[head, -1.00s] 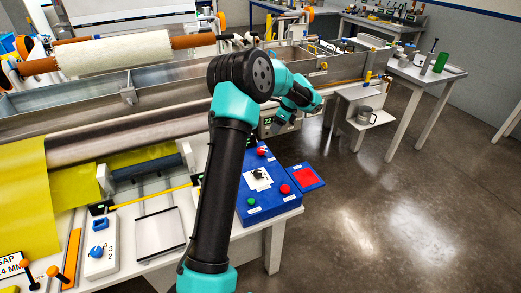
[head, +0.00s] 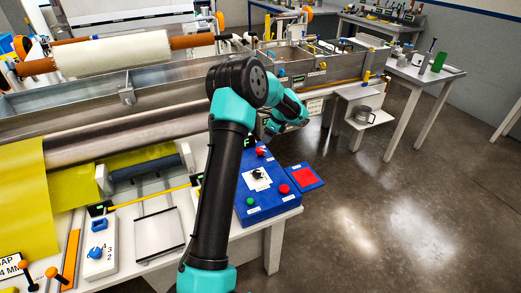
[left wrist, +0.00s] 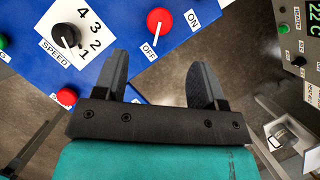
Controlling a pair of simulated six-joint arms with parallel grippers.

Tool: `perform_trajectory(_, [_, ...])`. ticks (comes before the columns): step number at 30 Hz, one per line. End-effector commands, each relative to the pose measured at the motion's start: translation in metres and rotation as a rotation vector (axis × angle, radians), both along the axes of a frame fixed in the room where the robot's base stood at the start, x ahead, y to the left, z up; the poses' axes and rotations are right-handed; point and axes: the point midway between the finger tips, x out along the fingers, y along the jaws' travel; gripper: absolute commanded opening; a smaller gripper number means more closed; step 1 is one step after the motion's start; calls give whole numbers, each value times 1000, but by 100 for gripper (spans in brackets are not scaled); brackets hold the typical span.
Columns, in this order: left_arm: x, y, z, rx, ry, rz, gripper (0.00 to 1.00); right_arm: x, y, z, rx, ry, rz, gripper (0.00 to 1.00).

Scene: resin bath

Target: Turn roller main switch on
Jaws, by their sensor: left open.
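The blue control panel (head: 265,204) sits on the white table's right end. Its red rotary switch (left wrist: 160,20), labelled OFF and ON, shows a white pointer line toward OFF. The switch (head: 261,151) also shows near the panel's far edge in the head view. My left gripper (left wrist: 160,66) is open and empty; in the wrist view the switch lies just beyond its two fingertips, between them in the picture. In the head view my left arm reaches over the panel's far end, and the fingertips are hard to make out. My right gripper is not in view.
The panel also carries a black SPEED knob (left wrist: 66,36), a red button (left wrist: 66,97) and a green button (head: 250,201). A red pad (head: 304,176) lies beside it. A heater panel (left wrist: 300,40) with a display is at right. The floor to the right is open.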

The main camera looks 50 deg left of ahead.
Motion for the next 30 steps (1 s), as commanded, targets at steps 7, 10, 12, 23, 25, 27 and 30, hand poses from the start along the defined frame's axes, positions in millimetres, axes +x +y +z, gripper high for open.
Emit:
perform_trajectory(7, [-8, 14, -41, -3, 4, 0, 64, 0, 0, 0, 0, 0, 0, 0])
perform_trajectory(10, [-11, 21, -57, -1, 2, 1, 64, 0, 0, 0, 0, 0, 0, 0])
perform_trajectory(12, [-13, 24, -68, -3, 3, 1, 64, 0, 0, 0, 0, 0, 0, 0])
perform_trajectory(23, [-17, 34, -95, -1, 0, 0, 64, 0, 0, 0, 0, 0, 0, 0])
perform_trajectory(25, [-17, 35, -95, -1, 0, 0, 64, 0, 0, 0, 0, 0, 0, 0])
perform_trajectory(27, [-17, 35, -95, -1, 0, 0, 64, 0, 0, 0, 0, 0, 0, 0])
perform_trajectory(30, [-17, 35, -95, -1, 0, -1, 64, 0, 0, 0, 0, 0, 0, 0])
